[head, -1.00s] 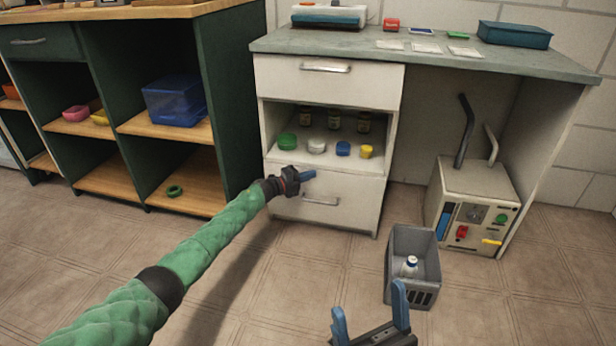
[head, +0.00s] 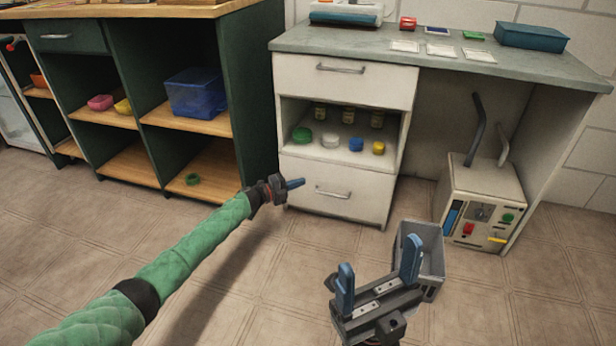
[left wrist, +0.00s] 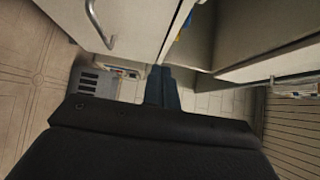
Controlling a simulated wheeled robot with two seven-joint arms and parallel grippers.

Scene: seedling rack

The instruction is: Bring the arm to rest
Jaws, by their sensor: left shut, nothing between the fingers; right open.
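My left gripper (head: 294,184) is at the end of the green-sleeved arm that comes in from the left in the head view. It is shut and empty, in front of the lower drawer of the white cabinet (head: 345,75). In the left wrist view its blue fingers (left wrist: 162,88) are together with nothing between them. My right gripper (head: 379,287) is open and empty at the bottom of the head view, its two blue fingers pointing up. It stands in front of a grey crate (head: 432,250) and hides part of it.
The cabinet's open shelf holds several lids (head: 356,144) and jars (head: 348,116). Green shelving (head: 263,100) stands at left with a blue bin (head: 195,95). A white machine (head: 485,195) with hoses stands under the bench (head: 440,56) at right. Floor (head: 270,270) between my arms is clear.

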